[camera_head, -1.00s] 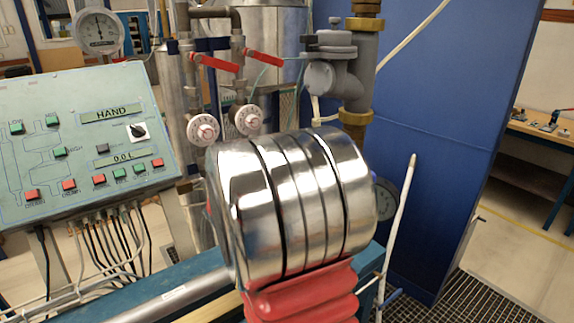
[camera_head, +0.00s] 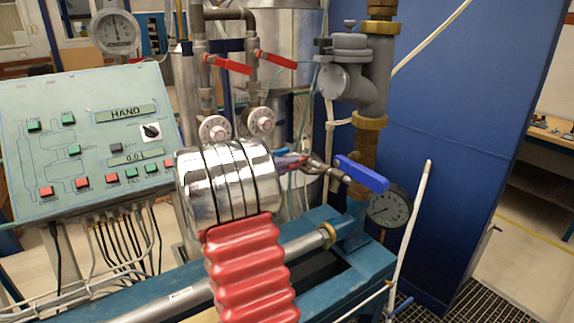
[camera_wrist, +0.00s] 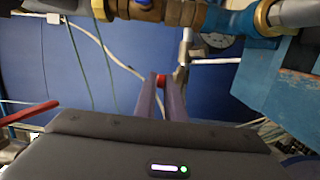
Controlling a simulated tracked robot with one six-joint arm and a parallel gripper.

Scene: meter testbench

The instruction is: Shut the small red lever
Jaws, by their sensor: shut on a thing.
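The small red lever (camera_wrist: 161,80) shows in the wrist view as a short red end between the tips of my two purple fingers. My gripper (camera_wrist: 160,77) is shut on it. In the head view my gripper (camera_head: 301,162) reaches the small metal valve fitting (camera_head: 317,164) left of the blue lever. My arm's silver wrist and red bellows stand in front, and I cannot make out the red lever clearly there.
A blue lever (camera_head: 362,173) sits just right of the fitting, with a round gauge (camera_head: 389,205) beyond it. Two larger red levers (camera_head: 228,64) (camera_head: 277,59) are above two white dials. A control panel (camera_head: 90,150) stands left; a blue wall (camera_head: 460,110) is right.

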